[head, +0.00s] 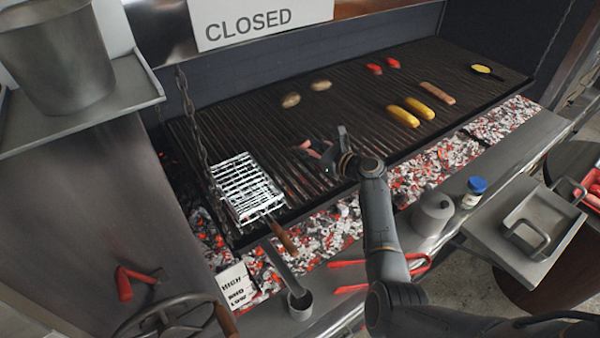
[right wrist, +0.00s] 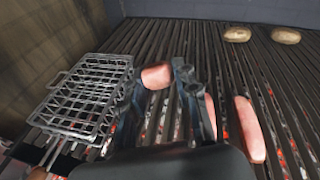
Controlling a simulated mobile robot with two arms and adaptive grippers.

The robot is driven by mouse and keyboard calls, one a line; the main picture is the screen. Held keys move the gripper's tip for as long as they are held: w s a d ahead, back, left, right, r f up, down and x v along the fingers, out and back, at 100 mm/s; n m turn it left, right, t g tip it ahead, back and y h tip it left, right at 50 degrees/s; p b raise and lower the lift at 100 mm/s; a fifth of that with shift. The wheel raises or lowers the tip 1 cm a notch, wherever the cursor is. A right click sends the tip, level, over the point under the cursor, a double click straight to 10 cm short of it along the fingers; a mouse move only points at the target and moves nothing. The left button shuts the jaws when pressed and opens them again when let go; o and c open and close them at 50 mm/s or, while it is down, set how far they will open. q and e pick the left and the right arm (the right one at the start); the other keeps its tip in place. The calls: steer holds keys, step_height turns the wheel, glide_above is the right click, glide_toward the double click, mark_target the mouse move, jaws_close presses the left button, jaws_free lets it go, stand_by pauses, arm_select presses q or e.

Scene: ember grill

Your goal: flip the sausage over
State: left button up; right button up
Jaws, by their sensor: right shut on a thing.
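My right gripper (head: 332,150) is low over the middle front of the grill grate (head: 240,120). In the right wrist view its fingers (right wrist: 157,82) are shut on a pink sausage (right wrist: 157,76), whose end shows between the fingertips. Another pink sausage (right wrist: 249,128) lies on the bars to the right of the fingers. A further pink piece beside the right finger is mostly hidden. In the head view the gripper partly covers these pinkish pieces. A browner sausage (head: 437,93) lies further right on the grate. My left gripper is not in view.
A wire grill basket (head: 243,187) with a wooden handle lies left of the gripper. Two potatoes (head: 291,100) sit behind, and yellow corn cobs (head: 403,116) and red peppers (head: 374,69) lie to the right. Glowing coals (head: 440,160) line the front edge.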

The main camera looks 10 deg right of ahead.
steer(key=m+h, duration=0.1)
steer(key=m, duration=0.3)
steer(key=m+h, duration=0.1)
steer(key=shift+a+r+m+t+h, duration=0.2)
steer(key=shift+a+m+t+h, duration=0.1)
steer(key=shift+m+t, duration=0.1)
steer(key=f+b, duration=0.1)
steer(key=f, duration=0.1)
steer(key=w+f+b, duration=0.1)
steer(key=f+b, duration=0.1)
steer(key=w+f+b, duration=0.1)
steer(key=shift+a+f, duration=0.1)
steer(key=shift+f, duration=0.3)
steer(key=shift+s+r, duration=0.1)
steer(key=o, duration=0.7)
steer(key=shift+o, duration=0.4)
steer(key=o, duration=0.5)
steer(key=shift+c, duration=0.2)
